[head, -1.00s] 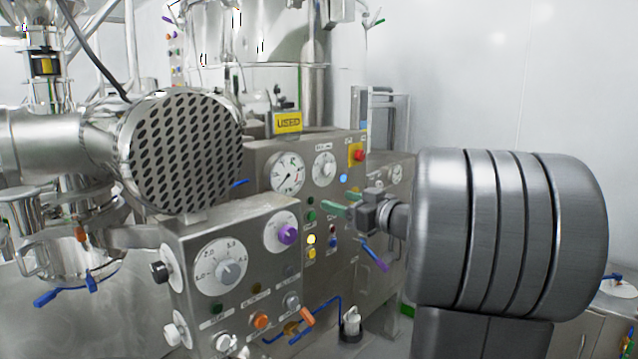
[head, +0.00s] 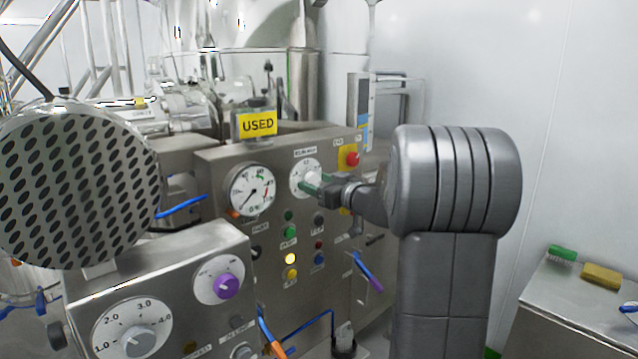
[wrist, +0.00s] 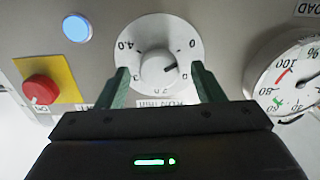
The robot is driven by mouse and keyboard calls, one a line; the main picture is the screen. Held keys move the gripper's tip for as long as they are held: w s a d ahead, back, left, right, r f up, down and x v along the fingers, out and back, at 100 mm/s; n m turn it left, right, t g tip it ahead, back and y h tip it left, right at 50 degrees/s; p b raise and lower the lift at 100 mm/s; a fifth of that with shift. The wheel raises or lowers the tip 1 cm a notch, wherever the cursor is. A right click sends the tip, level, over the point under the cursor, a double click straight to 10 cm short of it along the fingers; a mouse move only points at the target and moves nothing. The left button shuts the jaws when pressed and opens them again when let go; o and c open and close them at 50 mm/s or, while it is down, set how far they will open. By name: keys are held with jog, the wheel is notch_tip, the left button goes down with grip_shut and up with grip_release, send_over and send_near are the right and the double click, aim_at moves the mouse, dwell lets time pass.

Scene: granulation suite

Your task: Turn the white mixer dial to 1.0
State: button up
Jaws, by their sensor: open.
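A round white dial (head: 304,178) with a white knob sits on the steel panel at the back. In the wrist view the dial (wrist: 150,30) is upside down, with 4.0 and 0 readable and other marks partly hidden. Its knob (wrist: 157,66) carries a dark pointer mark towards the picture's right, between scale marks. My gripper (head: 315,183) is in front of this dial. In the wrist view my gripper (wrist: 161,72) is open, one green finger on each side of the knob. Clear gaps show between fingers and knob, so contact is not visible.
A red stop button (wrist: 40,90) and a blue lamp (wrist: 76,28) sit beside the dial, with a pressure gauge (wrist: 290,80) opposite. A front panel carries another white dial (head: 132,330) and a purple knob (head: 228,286). A perforated drum (head: 75,185) stands at left.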

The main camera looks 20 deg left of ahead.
jog(key=c, duration=1)
jog(key=shift+o, duration=0.2)
jog(key=shift+f+b, duration=0.1)
jog(key=shift+b, duration=0.35)
jog(key=shift+f+m+b, duration=0.15)
jog(key=shift+m+b, duration=0.55)
jog(key=shift+b, duration=0.15)
jog(key=m+b, duration=0.3)
jog(key=b, duration=0.1)
jog(key=m+b, duration=0.2)
jog(key=m, duration=0.1)
jog(key=shift+m, duration=0.4)
jog(key=shift+r+m+b, duration=0.25)
jog(key=shift+m+b, duration=0.3)
jog(key=shift+m, duration=1.45)
